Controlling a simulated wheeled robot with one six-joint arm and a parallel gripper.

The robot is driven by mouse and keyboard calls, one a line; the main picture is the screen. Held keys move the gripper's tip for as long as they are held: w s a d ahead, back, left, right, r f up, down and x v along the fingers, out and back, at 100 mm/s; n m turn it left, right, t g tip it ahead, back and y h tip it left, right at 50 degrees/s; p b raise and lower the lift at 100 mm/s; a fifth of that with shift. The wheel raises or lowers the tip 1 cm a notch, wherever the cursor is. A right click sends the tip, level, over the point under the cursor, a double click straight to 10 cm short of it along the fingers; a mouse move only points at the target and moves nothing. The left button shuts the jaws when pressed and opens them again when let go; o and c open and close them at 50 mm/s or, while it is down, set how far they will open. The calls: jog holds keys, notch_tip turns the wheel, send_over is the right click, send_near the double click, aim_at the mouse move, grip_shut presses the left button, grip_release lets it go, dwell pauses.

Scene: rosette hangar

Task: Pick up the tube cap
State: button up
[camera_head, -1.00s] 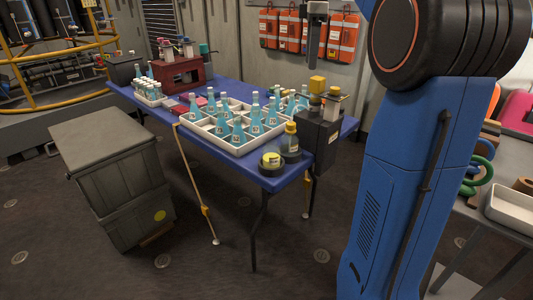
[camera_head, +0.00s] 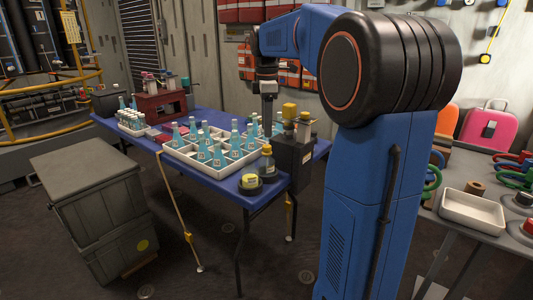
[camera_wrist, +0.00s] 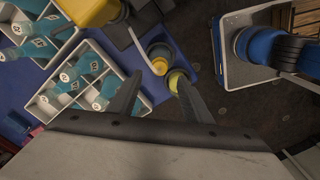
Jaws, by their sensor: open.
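No part is clearly marked as the tube cap, and I cannot tell which one it is. A small yellow-topped black round piece (camera_head: 250,182) lies at the near corner of the blue table, and it also shows in the wrist view (camera_wrist: 176,80), partly behind a finger. A bottle with a yellow cap (camera_head: 266,162) stands just behind it. Test tubes with coloured caps (camera_head: 152,82) stand in a dark red rack (camera_head: 160,105) at the back. My gripper (camera_wrist: 158,98) is open and empty, pointing down above the near end of the table; its fingers are apart from everything.
White divided trays (camera_head: 190,160) with several blue-liquid bottles fill the table's middle. A dark box (camera_head: 293,157) with a yellow block (camera_head: 289,110) stands at the right edge. A grey crate (camera_head: 95,165) stands left. A side table (camera_head: 480,235) holds a white tray (camera_head: 472,212).

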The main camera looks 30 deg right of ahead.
aim_at(267, 146)
jog(key=shift+f, duration=3.25)
jog(key=c, duration=1.1)
